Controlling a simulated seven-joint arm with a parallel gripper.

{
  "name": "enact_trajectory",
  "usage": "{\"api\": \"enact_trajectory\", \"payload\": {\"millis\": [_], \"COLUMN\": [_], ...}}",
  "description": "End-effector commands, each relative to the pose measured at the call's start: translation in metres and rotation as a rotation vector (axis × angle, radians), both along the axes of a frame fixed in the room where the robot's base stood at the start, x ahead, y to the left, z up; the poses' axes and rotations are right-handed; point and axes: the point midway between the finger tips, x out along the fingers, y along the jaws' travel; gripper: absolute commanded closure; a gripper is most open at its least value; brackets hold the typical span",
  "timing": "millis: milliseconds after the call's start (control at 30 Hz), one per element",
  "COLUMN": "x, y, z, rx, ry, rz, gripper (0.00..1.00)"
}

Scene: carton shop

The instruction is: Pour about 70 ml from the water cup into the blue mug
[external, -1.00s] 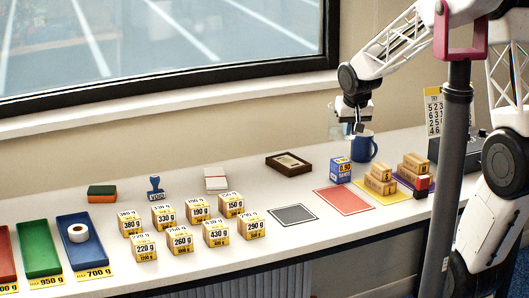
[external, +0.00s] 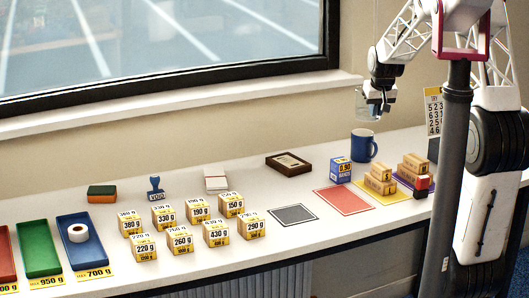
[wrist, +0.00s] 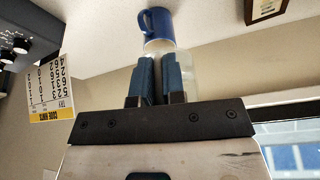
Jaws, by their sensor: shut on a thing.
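My gripper (external: 376,108) is shut on the clear water cup (external: 362,102) and holds it in the air above the table, higher than the blue mug. The cup looks roughly upright; its water level is too small to make out. The blue mug (external: 363,147) stands upright on the table below, apart from the cup, with its handle to the right. In the wrist view, my gripper's fingers (wrist: 155,85) close on the pale cup (wrist: 176,60), and the blue mug (wrist: 157,25) shows just beyond it. The inside of the mug is hidden.
A blue box (external: 340,170) and stacked cartons (external: 380,179) stand in front of the mug. A brown framed plaque (external: 289,163) lies to its left. A number card (external: 433,110) hangs at the right. Several weight-labelled boxes fill the table's middle. The air around the cup looks clear.

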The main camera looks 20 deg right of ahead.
Motion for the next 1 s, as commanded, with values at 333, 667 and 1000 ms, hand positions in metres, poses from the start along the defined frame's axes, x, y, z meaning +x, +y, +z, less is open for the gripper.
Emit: {"api": "enact_trajectory", "payload": {"millis": [333,667,1000], "x": [0.027,0.042,0.047], "y": [-0.075,-0.137,-0.167], "z": [-0.007,-0.014,-0.027], "rx": [-0.002,-0.006,-0.009], "ry": [-0.009,-0.019,-0.023], "rz": [-0.004,-0.002,0.0], "gripper": [1.0,1.0,1.0]}}
